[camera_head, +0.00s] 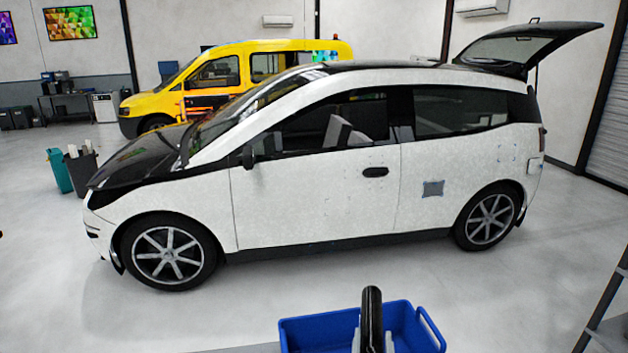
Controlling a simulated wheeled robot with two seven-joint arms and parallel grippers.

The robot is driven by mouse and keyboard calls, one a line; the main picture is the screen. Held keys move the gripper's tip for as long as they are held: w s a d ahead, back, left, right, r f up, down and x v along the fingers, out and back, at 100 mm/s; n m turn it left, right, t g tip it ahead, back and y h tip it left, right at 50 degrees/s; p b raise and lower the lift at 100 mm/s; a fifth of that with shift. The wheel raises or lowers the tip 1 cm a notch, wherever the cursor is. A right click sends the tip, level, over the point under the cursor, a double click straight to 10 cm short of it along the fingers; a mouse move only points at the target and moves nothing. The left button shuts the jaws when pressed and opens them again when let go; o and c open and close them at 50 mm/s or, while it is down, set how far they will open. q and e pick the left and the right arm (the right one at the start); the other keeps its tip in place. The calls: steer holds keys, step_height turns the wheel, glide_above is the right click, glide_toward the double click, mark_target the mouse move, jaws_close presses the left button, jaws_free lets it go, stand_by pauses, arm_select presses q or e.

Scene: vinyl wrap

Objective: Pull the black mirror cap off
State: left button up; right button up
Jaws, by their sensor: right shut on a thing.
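A white car (315,195) stands side-on with its front to the left. A small dark mirror mount (248,157) shows at the front corner of its side window; it is too small to tell its details. At the bottom of the head view my right gripper (373,342) is shut on a narrow, rounded black piece (371,310), which looks like the black mirror cap seen edge-on. The piece is upright, well away from the car, in front of or above the blue bin (297,331). Only the gripper's grey finger ends show. My left gripper is not in view.
The car's rear hatch (540,45) is raised. A yellow van (220,80) stands behind. A teal bin (59,171) and a dark bin (81,167) stand at left. A dark ladder-like frame (605,305) is at lower right. Open floor lies before the car.

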steer(key=shift+r, duration=0.1)
steer(key=o, duration=1.2)
steer(key=shift+s+d, duration=0.1)
steer(key=shift+c, duration=0.2)
steer(key=shift+s, duration=0.4)
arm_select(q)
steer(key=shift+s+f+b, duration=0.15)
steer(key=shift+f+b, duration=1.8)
arm_select(e)
steer(key=s+a, duration=0.2)
steer(key=s, duration=1)
steer(key=shift+s+a, duration=0.15)
steer(key=shift+s, duration=0.25)
